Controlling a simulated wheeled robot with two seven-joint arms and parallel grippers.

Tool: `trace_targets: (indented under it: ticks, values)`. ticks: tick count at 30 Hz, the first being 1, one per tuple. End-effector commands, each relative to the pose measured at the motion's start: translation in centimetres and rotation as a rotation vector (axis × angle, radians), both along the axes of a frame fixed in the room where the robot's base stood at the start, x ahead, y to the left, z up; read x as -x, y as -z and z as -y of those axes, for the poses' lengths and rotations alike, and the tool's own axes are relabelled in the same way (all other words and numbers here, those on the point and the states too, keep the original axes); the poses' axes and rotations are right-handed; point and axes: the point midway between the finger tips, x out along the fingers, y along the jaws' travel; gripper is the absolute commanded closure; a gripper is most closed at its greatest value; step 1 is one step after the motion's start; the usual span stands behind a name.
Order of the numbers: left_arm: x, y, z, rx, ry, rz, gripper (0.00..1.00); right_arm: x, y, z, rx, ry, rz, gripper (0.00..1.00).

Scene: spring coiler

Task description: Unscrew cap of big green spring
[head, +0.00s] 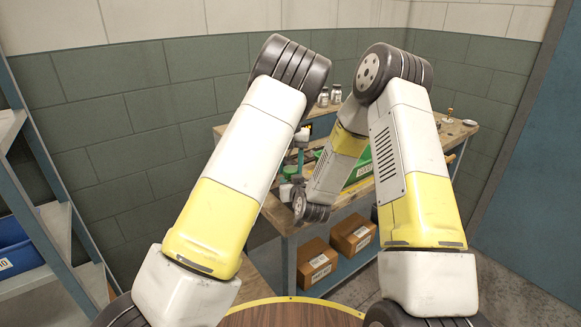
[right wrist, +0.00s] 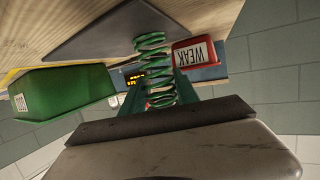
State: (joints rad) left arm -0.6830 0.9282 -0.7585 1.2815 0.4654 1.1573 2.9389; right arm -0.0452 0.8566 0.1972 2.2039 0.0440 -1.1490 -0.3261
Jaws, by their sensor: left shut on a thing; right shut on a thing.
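The big green spring (right wrist: 155,62) stands out in the middle of the right wrist view, its coils running from the dark grey plate towards my right gripper (right wrist: 158,98). The cap cannot be made out clearly there. In the head view my right forearm reaches down and left to the bench, beside a small green object (head: 290,170). My left gripper cannot be made out; my left upper arm covers that area.
The wooden workbench (head: 462,130) carries a green bin (head: 360,168), also in the right wrist view (right wrist: 62,92), and jars (head: 336,93). A red bin labelled WEAK (right wrist: 195,53) stands near the spring. Cardboard boxes (head: 317,260) sit on the lower shelf.

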Motion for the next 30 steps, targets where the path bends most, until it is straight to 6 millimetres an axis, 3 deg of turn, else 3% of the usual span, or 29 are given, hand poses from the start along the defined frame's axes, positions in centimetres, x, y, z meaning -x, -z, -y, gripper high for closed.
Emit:
trace_targets:
  ticks: [30]
  values:
    - [0.0, -2.2, 0.0, 0.0, 0.002, -0.001, 1.0, 0.0, 0.0, 0.0, 0.0, 0.0, 0.001, 1.0]
